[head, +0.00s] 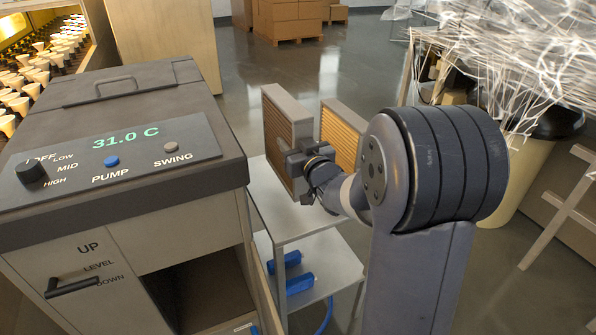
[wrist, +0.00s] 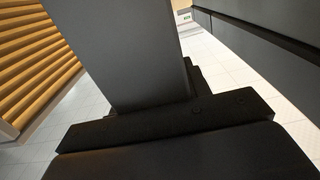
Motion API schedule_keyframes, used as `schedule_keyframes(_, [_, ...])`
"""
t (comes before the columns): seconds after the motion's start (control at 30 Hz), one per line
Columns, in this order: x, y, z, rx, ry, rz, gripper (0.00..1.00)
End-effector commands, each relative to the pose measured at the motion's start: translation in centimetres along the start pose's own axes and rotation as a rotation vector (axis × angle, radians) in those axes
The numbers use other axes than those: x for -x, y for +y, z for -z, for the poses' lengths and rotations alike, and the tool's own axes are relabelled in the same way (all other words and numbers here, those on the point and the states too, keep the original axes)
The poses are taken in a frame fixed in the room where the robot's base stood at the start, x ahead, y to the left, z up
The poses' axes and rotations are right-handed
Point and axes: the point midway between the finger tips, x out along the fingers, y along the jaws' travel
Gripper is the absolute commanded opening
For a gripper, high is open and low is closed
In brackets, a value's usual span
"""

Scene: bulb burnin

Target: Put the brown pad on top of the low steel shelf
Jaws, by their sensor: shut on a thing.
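Two upright brown pads with ribbed faces and grey frames show in the head view. My gripper (head: 297,165) is shut on the edge of the left brown pad (head: 284,133). Its grey frame (wrist: 125,55) fills the middle of the wrist view between the dark jaws. The right pad (head: 343,132) stands just beside it, partly hidden by my wrist. A ribbed brown face (wrist: 35,60) also shows at the left of the wrist view. The low steel shelf (head: 283,222) is below the held pad. I cannot tell whether the pad touches its top.
A cooler (head: 115,130) with a control panel stands close on the left. Blue cylinders (head: 292,284) lie on the shelf's lower level. A table (head: 520,50) with tangled pale strands is at the right. Boxes (head: 290,18) stand far back, with open floor before them.

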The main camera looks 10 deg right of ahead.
Motion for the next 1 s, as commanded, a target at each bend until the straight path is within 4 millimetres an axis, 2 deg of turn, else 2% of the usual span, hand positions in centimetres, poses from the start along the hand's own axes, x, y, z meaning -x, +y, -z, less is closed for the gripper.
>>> schedule_keyframes(0.03, [0.0,0.0,-1.4,-0.002,-0.003,-0.001,0.14])
schedule_keyframes(0.1, [0.0,0.0,-2.6,-0.002,-0.003,0.000,0.14])
schedule_keyframes(0.37, [0.0,0.0,-4.7,0.000,0.001,0.000,0.14])
schedule_keyframes(0.57, [0.0,0.0,-7.4,-0.001,-0.001,-0.001,0.14])
schedule_keyframes(0.97, [0.0,0.0,-8.0,0.001,0.003,-0.001,0.14])
schedule_keyframes(1.0, [0.0,0.0,-8.1,0.000,0.001,-0.001,0.46])
